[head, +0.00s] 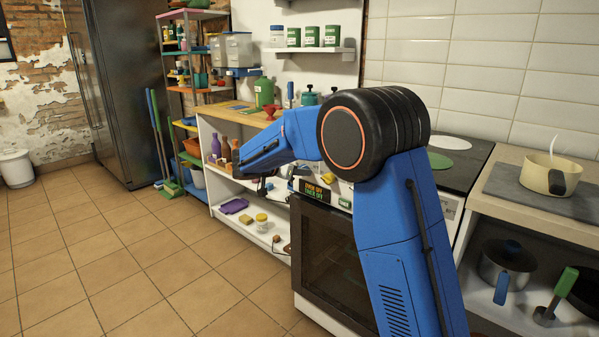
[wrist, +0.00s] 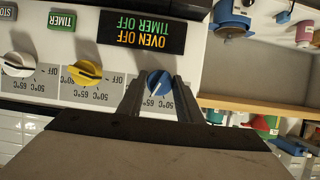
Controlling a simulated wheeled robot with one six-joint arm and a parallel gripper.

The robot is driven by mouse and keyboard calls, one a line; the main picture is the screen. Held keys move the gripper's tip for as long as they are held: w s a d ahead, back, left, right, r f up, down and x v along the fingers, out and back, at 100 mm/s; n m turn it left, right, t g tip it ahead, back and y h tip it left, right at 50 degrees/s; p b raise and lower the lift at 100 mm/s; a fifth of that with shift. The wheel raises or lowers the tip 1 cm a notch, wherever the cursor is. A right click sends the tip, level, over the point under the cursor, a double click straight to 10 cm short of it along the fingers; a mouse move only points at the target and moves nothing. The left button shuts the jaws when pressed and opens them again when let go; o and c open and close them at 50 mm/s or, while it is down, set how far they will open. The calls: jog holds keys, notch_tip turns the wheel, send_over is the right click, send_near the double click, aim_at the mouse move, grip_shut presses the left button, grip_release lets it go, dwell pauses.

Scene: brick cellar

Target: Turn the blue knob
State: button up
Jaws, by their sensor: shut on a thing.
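The blue knob (wrist: 160,83) is on the white oven panel (wrist: 200,20), which appears upside down in the wrist view. It has a white pointer line that looks tilted, with a printed temperature scale around it. My gripper (wrist: 157,92) has one finger on each side of the knob and is shut on it. A yellow knob (wrist: 85,72) and a white knob (wrist: 20,64) sit to its left. The display (wrist: 144,31) reads OVEN OFF, TIMER OFF. In the head view, the display also shows (head: 315,190); the blue knob is hidden from view there.
The dark oven door (head: 325,245) is below the panel. A shelf unit (head: 210,150) with bottles stands left of the oven. A counter with a cream pot (head: 540,178) is on the right. The tiled floor (head: 130,250) is clear.

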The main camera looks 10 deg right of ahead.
jog(key=shift+w+a+f+n+g+h, duration=0.1)
jog(key=shift+n+g+h, duration=0.45)
jog(key=shift+n+h, duration=1.35)
jog(key=shift+w+a+f+n+g+h, duration=0.15)
jog(key=shift+n+g+h, duration=0.4)
jog(key=shift+n, duration=2.7)
jog(key=shift+s+d+f+n+g+h, duration=0.1)
jog(key=shift+n+g+h, duration=0.8)
jog(key=shift+n, duration=1.65)
jog(key=shift+t+h, duration=0.25)
jog(key=shift+t, duration=0.05)
jog(key=o, duration=1)
jog(key=shift+w, duration=0.1)
jog(key=shift+o, duration=0.2)
jog(key=shift+a, duration=0.1)
